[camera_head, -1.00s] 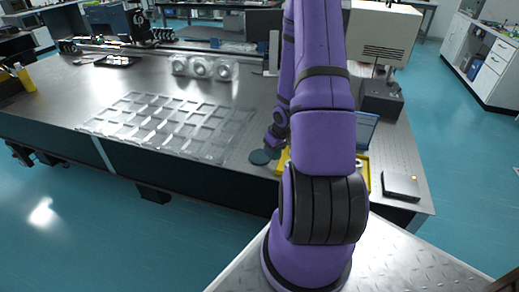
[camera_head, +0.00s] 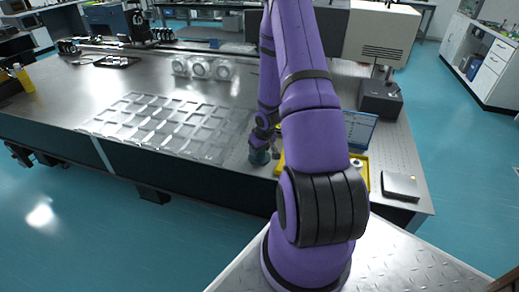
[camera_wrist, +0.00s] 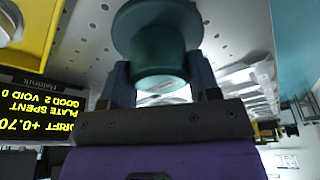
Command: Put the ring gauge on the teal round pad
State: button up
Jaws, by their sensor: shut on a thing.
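In the wrist view a dark teal, short cylinder, taken to be the ring gauge (camera_wrist: 160,55), is between the two fingers of my gripper (camera_wrist: 160,80). My gripper is shut on it. The teal round pad (camera_wrist: 124,30) shows as a wider disc directly behind the cylinder, and the two overlap. I cannot tell whether they touch. In the head view my gripper (camera_head: 263,147) is low over the pad (camera_head: 258,159) near the table's front edge. The gauge is hard to tell apart from the pad there.
A yellow tray (camera_head: 279,165) lies just right of the pad, partly behind my arm. A clear compartmented tray (camera_head: 160,125) is to the left. A display (camera_wrist: 40,110) shows in the wrist view.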

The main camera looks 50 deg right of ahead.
jog(key=o, duration=1.1)
jog(key=shift+f, duration=0.15)
jog(key=d+v, duration=0.1)
jog(key=v, duration=1.1)
jog(key=a+r+h, duration=0.1)
jog(key=a+r, duration=0.6)
jog(key=r, duration=0.4)
jog(key=a+r+h, duration=0.2)
jog(key=a+r, duration=0.5)
jog(key=r, duration=0.4)
jog(key=shift+s+a+r+n+t+y, duration=0.35)
jog(key=shift+s+a+r+y, duration=0.25)
jog(key=shift+s+a+r, duration=1.9)
jog(key=shift+s+a+r+n+t+y, duration=0.35)
jog(key=shift+s+a+r+y, duration=0.25)
jog(key=shift+s+a+r, duration=1.9)
jog(key=shift+s+a+r+n+t+y, duration=0.5)
jog(key=shift+s+a+r, duration=1.15)
jog(key=shift+s+a, duration=1.55)
